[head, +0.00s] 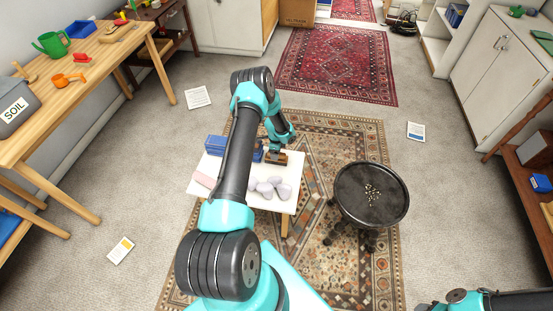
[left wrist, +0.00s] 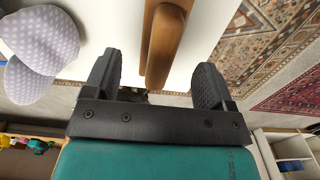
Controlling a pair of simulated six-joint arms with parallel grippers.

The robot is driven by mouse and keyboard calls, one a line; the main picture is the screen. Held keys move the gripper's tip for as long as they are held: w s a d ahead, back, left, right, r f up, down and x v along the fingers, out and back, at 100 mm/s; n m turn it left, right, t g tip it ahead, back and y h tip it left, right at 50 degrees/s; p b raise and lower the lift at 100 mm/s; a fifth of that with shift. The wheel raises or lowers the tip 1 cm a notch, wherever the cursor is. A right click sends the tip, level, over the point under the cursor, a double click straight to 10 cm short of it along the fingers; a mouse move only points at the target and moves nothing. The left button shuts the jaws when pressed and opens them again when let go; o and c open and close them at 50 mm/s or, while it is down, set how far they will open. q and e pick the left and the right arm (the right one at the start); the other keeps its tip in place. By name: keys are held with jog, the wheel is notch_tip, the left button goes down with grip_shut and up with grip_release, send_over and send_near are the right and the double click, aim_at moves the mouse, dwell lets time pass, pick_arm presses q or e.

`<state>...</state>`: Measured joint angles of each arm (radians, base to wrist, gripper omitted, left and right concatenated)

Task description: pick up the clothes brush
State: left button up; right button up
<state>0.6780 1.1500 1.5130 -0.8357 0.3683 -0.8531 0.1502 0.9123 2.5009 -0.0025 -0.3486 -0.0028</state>
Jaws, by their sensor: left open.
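The clothes brush (left wrist: 166,40) is a brown wooden piece with a rounded end. It lies on the white low table (head: 230,182), and in the head view it shows as a small brown shape (head: 283,160) near the table's far right corner. My left gripper (left wrist: 156,72) is open, with one finger on each side of the brush's near end. It is not closed on it. In the head view my left gripper (head: 277,148) is right at the brush and partly covers it. My right gripper is out of view.
Several grey dotted soft pieces (head: 267,188) lie on the table near the brush. Blue boxes (head: 215,145) and a pink item (head: 204,180) are to the left.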

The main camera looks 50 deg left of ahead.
pick_arm(q)
jog(key=shift+f, duration=0.1)
jog(key=shift+f, duration=2.6)
jog(key=shift+c, duration=0.4)
jog(key=c, duration=0.9)
jog(key=shift+c, duration=0.2)
notch_tip(320, 180, up, 10)
jog(key=shift+r, duration=0.1)
